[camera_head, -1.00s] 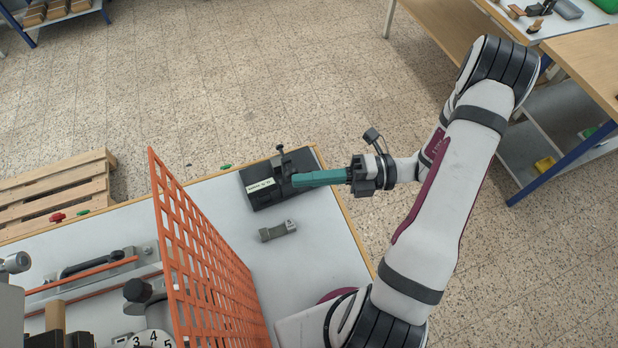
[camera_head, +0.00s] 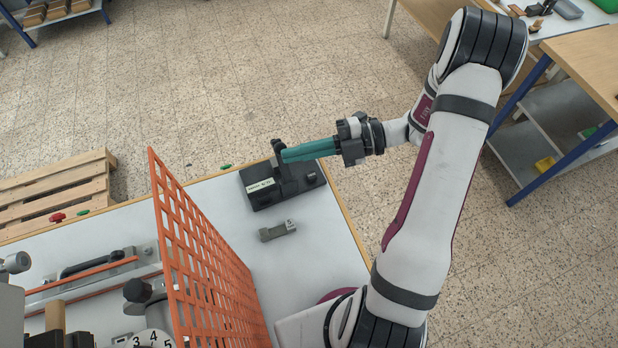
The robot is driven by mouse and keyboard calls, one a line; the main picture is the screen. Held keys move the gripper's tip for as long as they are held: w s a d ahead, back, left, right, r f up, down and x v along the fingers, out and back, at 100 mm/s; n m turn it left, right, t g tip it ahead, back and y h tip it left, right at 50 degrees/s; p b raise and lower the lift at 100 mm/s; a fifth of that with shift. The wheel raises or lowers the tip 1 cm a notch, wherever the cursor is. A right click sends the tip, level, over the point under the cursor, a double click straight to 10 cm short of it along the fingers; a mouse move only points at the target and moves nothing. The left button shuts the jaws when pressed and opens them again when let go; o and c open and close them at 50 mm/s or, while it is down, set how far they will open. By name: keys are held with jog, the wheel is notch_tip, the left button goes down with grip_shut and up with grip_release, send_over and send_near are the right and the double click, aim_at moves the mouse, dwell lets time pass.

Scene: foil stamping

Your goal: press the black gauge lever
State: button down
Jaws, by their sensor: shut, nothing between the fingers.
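The black gauge (camera_head: 264,199) sits on the light tabletop near its far right corner, with a pale label on its left end. Its dark upright part, with what looks like the lever (camera_head: 278,146) at the top, rises from the base. My gripper (camera_head: 286,155) comes in from the right with its long teal fingers shut and empty. The fingertips overlap the upper part of the gauge in the picture, close to the lever. I cannot tell whether they touch it. The fingers hide part of the gauge's upright.
A small grey-green block (camera_head: 278,231) with a number on it lies in front of the gauge. An orange mesh guard (camera_head: 205,260) stands to the left, with machine parts behind it. The tabletop between the guard and my arm is mostly clear.

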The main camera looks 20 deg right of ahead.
aim_at(278, 145)
jog(key=w+m+g, duration=0.1)
jog(key=w+m, duration=0.1)
jog(key=w, duration=0.1)
jog(key=shift+a+f+m+h, duration=0.1)
jog(key=shift+m+h, duration=0.2)
jog(key=shift+m, duration=0.1)
jog(key=w+f, duration=0.4)
jog(key=w, duration=0.1)
jog(key=shift+w+a, duration=0.15)
jog(key=shift+w, duration=0.25)
jog(key=shift+w, duration=0.1)
jog(key=d+r, duration=0.7)
jog(key=d, duration=0.2)
jog(key=shift+w+d, duration=0.15)
jog(key=shift+w, duration=0.2)
